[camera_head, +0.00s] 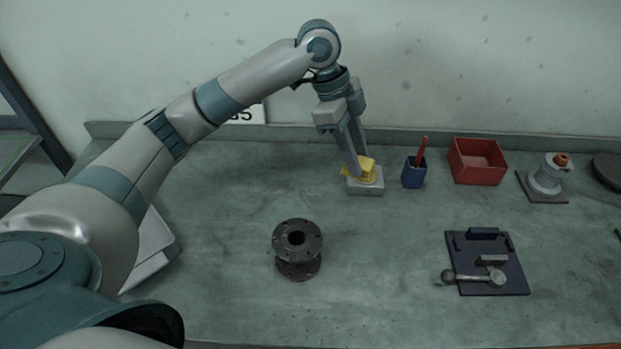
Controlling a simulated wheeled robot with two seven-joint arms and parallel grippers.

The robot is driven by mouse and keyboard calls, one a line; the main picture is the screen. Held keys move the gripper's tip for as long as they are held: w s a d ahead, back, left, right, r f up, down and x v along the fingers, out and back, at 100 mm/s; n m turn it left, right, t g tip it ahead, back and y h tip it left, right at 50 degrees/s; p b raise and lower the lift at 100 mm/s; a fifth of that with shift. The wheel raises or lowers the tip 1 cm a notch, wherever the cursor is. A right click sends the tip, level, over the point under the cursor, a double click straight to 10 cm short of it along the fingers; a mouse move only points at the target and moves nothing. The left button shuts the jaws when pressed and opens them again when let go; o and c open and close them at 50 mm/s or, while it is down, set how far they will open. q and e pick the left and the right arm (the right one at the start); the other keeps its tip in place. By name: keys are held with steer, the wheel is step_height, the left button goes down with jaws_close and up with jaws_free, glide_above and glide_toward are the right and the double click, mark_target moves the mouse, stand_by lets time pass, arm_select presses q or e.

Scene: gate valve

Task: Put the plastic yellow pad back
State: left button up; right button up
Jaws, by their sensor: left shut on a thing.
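The yellow pad (367,168) is at the back middle of the bench, at a small light grey tray (366,189). My left gripper (358,167) points down over the tray and is shut on the yellow pad. The fingers hide part of the pad. I cannot tell whether the pad touches the tray's floor. My right gripper is not in view.
A blue cup (413,178) with a red stick stands just right of the tray, then a red bin (477,162) and a grey fitting (547,176). A dark flanged valve body (298,248) stands front middle. A dark board (486,262) with tools lies front right.

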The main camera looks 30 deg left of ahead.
arm_select(q)
steer(key=a+f+p, duration=0.1)
steer(key=a+f, duration=0.1)
steer(key=a, duration=0.1)
steer(key=a+f+p, duration=0.1)
steer(key=a+f, duration=0.1)
steer(key=a, duration=0.2)
steer(key=a+f+p, duration=0.1)
steer(key=a+f, duration=0.1)
steer(key=a, duration=0.2)
steer(key=shift+s+f, duration=0.1)
steer(key=shift+f, duration=0.15)
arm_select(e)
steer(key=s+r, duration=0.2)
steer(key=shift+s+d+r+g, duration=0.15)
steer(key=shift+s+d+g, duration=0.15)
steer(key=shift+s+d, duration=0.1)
arm_select(q)
steer(key=shift+f+p, duration=0.7)
steer(key=shift+f, duration=1.35)
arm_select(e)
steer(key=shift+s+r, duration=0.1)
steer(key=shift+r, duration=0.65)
arm_select(q)
steer(key=shift+f, duration=0.1)
steer(key=o, duration=0.9)
